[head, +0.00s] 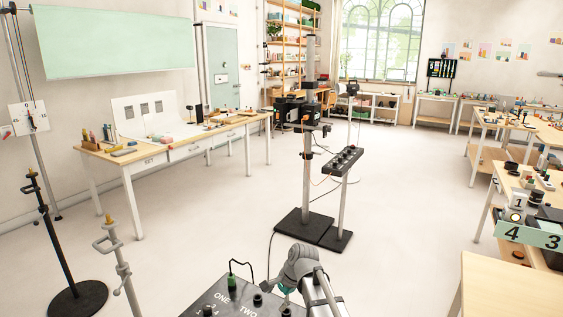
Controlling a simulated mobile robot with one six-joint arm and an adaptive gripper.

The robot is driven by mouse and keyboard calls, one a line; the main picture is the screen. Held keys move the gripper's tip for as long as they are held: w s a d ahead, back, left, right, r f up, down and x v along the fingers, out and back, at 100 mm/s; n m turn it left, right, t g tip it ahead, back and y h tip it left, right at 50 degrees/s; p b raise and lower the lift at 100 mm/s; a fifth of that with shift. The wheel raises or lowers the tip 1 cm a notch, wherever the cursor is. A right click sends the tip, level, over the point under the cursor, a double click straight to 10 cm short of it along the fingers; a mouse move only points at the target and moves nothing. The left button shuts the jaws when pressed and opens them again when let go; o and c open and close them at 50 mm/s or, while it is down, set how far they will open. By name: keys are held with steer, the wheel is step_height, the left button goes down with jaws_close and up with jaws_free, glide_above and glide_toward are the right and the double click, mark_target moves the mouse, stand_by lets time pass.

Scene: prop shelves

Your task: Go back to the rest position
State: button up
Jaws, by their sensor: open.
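My arm shows at the bottom centre of the head view as a grey rounded joint and light tubes running down past the lower edge. My gripper's fingers cannot be made out in this view. A dark panel (222,304) marked ONE and TWO lies beside the arm at the bottom edge. It carries a green plug with a cable (232,280) and several dark knobs or sockets.
A dark-based stand (306,195) with a black control box (344,160) stands ahead. Metal stands (121,264) are at the left front. A long white table (190,140) lines the left wall; benches (530,290) line the right. Open floor (400,200) lies between.

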steer(key=s+d+r+n+h+p, duration=0.1)
steer(key=s+d+n+h, duration=0.1)
steer(key=s+d+n, duration=0.3)
steer(key=s+d+r+n+h+p, duration=0.1)
steer(key=s+d+n, duration=0.4)
steer(key=d, duration=0.8)
steer(key=s+h+p, duration=0.1)
steer(key=s, duration=0.2)
steer(key=shift+s+d+r+g+h, duration=0.15)
steer(key=shift+s+d+g+h, duration=0.15)
steer(key=shift+s+d+h, duration=0.1)
stand_by(1.3)
